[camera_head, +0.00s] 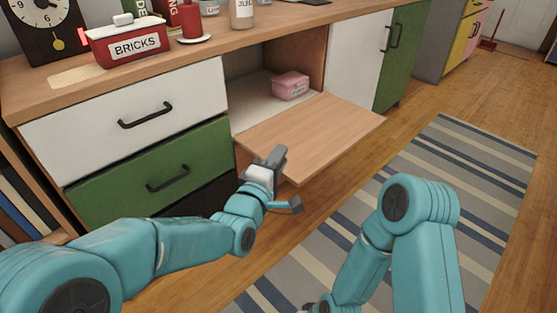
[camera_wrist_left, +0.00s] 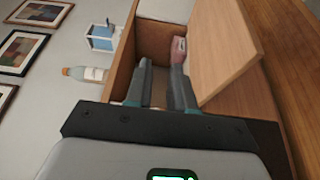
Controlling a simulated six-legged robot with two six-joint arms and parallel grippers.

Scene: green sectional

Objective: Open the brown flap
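The brown flap (camera_head: 315,132) is hinged along the bottom of an open cabinet compartment and lies folded down, about level, sticking out over the floor. It also shows in the left wrist view (camera_wrist_left: 222,45) as a slanted wooden panel. My left gripper (camera_head: 276,161) is at the flap's near left edge and overlaps it in the head view; I cannot tell whether it touches. In the left wrist view its two fingers (camera_wrist_left: 161,88) are apart with nothing held between them. Only a grey bit at the end of my right arm shows at the bottom edge, so its fingers are hidden.
A pink box (camera_head: 290,85) sits inside the compartment. A white drawer (camera_head: 90,115) and a green drawer (camera_head: 125,185) are shut on the left. A white door (camera_head: 355,60) is on the right. A striped rug (camera_head: 465,185) covers clear floor in front.

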